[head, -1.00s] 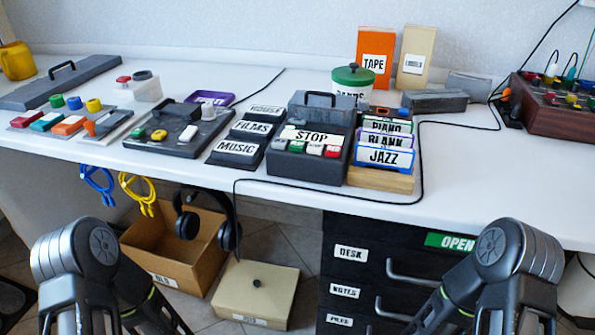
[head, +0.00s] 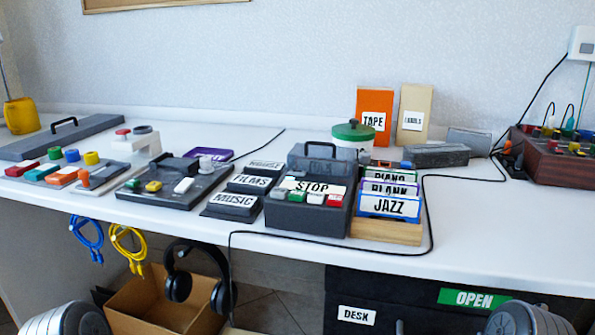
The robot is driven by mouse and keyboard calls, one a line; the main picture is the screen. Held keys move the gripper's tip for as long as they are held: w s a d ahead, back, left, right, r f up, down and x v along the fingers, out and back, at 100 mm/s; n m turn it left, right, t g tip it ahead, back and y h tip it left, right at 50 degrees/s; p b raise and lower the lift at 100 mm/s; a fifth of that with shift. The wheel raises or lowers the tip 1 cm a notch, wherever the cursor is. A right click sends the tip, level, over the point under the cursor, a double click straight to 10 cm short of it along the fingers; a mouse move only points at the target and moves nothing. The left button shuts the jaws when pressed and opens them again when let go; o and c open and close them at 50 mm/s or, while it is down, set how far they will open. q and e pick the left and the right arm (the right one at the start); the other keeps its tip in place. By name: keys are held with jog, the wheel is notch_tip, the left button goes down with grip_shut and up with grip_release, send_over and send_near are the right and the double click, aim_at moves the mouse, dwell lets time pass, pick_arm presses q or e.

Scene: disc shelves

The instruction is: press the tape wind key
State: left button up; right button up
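A dark tape machine (head: 300,222) stands on the white table right of centre, with a carry handle and a grey see-through lid at its back. A white STOP label (head: 313,187) lies above its front row of keys: a grey key (head: 278,193), a green key (head: 296,196), a white key (head: 315,199) and a red key (head: 334,201). I cannot read any marking on the keys themselves. Neither of my grippers shows; only rounded parts of my arms show at the bottom left and bottom right.
A wooden tray (head: 385,232) of JAZZ, BLANK and PIANO cards stands just right of the machine. A black cable (head: 340,245) runs in front. Black MUSIC (head: 233,206) and FILMS blocks and a dark key panel (head: 150,198) are left. Headphones (head: 178,287) hang below.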

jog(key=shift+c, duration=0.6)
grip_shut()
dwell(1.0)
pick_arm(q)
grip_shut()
